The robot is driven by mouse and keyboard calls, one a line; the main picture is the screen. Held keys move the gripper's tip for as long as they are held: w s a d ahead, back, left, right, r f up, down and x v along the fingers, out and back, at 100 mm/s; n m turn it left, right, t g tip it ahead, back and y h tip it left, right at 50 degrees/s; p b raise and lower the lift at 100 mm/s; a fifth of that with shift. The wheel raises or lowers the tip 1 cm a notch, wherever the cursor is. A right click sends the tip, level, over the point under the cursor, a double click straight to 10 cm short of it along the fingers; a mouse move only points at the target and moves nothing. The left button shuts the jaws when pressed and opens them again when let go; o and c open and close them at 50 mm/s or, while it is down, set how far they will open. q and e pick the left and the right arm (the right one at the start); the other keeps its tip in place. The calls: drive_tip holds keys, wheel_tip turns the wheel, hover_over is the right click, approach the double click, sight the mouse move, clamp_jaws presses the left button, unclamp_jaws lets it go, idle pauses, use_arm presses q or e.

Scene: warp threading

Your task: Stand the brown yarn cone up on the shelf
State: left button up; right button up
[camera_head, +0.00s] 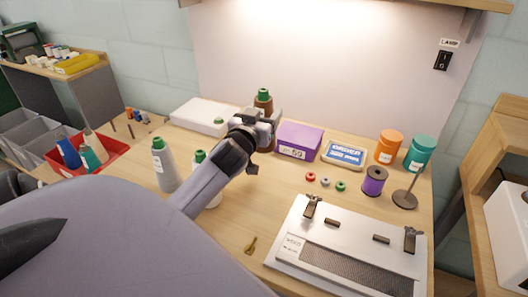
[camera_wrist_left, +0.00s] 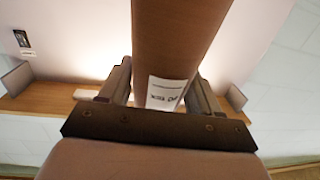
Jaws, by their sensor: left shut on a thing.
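The brown yarn cone (camera_head: 263,101) has a green top and stands about upright in the grip of my left gripper (camera_head: 263,118), above the back of the table. In the left wrist view the brown cone (camera_wrist_left: 178,50) with a white label is between the fingers of my left gripper (camera_wrist_left: 165,90). The wooden shelf (camera_head: 400,4) shows only as an edge at the top of the head view, above and apart from the cone. It also shows in the left wrist view (camera_wrist_left: 40,103). My right gripper is not in view.
A purple box (camera_head: 299,141), a blue-labelled tin (camera_head: 344,154) and a white case (camera_head: 205,115) stand near the gripper. A grey bottle (camera_head: 164,165) is at left. Orange (camera_head: 389,147) and teal (camera_head: 420,152) containers are at right. A shelf bracket (camera_head: 472,22) sticks out at upper right.

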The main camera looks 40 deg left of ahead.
use_arm(q)
wheel_tip(320, 180, down, 7)
drive_tip(key=shift+b, duration=0.55)
drive_tip(key=shift+f+b, duration=0.5)
drive_tip(key=shift+f, duration=1.4)
drive_tip(key=shift+f, duration=0.2)
drive_tip(key=o, duration=1.3)
drive_tip(key=shift+c, duration=0.2)
drive_tip(key=shift+r, duration=0.1)
